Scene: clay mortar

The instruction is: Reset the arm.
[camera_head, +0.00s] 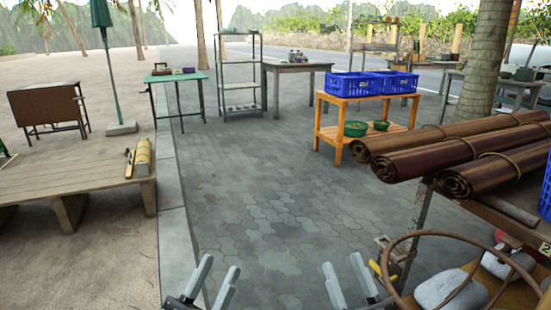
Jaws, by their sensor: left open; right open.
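My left gripper (214,281) is at the bottom edge, left of centre, with its two grey fingers apart and nothing between them. My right gripper (345,278) is at the bottom edge, right of centre, also open and empty. Both point forward over the grey paving (270,210) and touch nothing that I can see. Most of both arms is out of view below the frame.
On the right, a table holds rolled brown mats (455,150), grey stones (440,288) and a brown hoop (400,240) near my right gripper. A low wooden platform (80,190) stands left. An orange table (330,130) bears blue crates (355,86). The paving between is clear.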

